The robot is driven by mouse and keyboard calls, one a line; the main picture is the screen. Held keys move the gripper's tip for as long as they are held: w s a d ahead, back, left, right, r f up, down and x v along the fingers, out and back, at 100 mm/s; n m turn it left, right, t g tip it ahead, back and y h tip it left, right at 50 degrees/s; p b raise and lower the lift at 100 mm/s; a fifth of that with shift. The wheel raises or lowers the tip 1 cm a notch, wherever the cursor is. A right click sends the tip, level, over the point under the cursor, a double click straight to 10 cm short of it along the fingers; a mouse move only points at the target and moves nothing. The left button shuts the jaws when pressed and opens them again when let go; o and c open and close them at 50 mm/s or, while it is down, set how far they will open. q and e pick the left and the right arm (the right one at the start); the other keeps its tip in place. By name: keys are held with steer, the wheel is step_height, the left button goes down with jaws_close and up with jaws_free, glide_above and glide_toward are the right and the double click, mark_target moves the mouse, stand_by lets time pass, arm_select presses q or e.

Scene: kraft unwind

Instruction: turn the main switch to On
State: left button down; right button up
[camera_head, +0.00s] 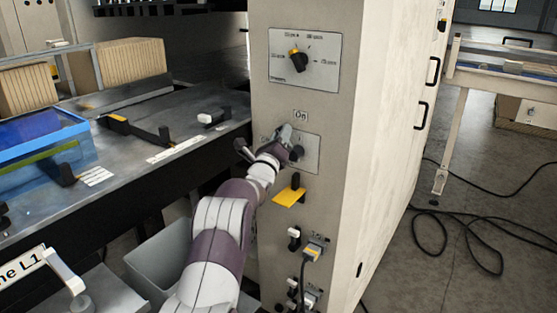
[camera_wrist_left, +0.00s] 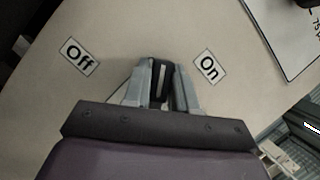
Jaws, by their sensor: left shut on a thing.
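The main switch is a dark knob with a white line, seen in the left wrist view (camera_wrist_left: 161,80) between the fingers of my left gripper (camera_wrist_left: 160,88). The white line points between the Off label (camera_wrist_left: 80,57) and the On label (camera_wrist_left: 209,67). In the head view my left gripper (camera_head: 286,143) is at the switch plate (camera_head: 312,155) on the cabinet front. The On label (camera_head: 301,116) is above the plate there; the Off label is mostly hidden by my gripper. The left gripper is shut on the knob. My right gripper is not in view.
A rotary dial (camera_head: 299,60) sits higher on the cabinet (camera_head: 375,130). A yellow plate with a black handle (camera_head: 290,195) and plugs with cables (camera_head: 313,250) are below the switch. A workbench (camera_head: 190,160) with a blue bin (camera_head: 45,145) is to the left.

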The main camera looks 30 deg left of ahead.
mark_target(301, 126)
arm_select(q)
steer(key=d+m+h+b, duration=0.1)
steer(key=m+b, duration=0.1)
steer(key=b, duration=0.1)
steer(key=d+m+h+b, duration=0.1)
steer(key=m+b, duration=0.2)
steer(key=b, duration=0.1)
steer(key=d+m+t+h+b, duration=0.1)
steer(key=m+h+b, duration=0.1)
steer(key=m+b, duration=0.1)
steer(key=shift+s+r, duration=0.1)
steer(key=shift+d+r+m+h+b, duration=0.25)
steer(key=shift+m+h+b, duration=0.2)
steer(key=shift+m+b, duration=0.25)
steer(key=shift+d+r+m+h+b, duration=0.1)
steer(key=shift+d+m+h+b, duration=0.1)
steer(key=shift+m+h+b, duration=0.4)
steer(key=c, duration=1)
jaws_free()
steer(key=shift+s+r, duration=0.1)
steer(key=shift+r, duration=0.05)
steer(key=d+b+v, duration=0.1)
steer(key=b+v, duration=0.1)
steer(key=v, duration=1)
steer(key=shift+s+a+f, duration=0.25)
steer(key=shift+s+a, duration=0.1)
steer(key=shift+a, duration=0.05)
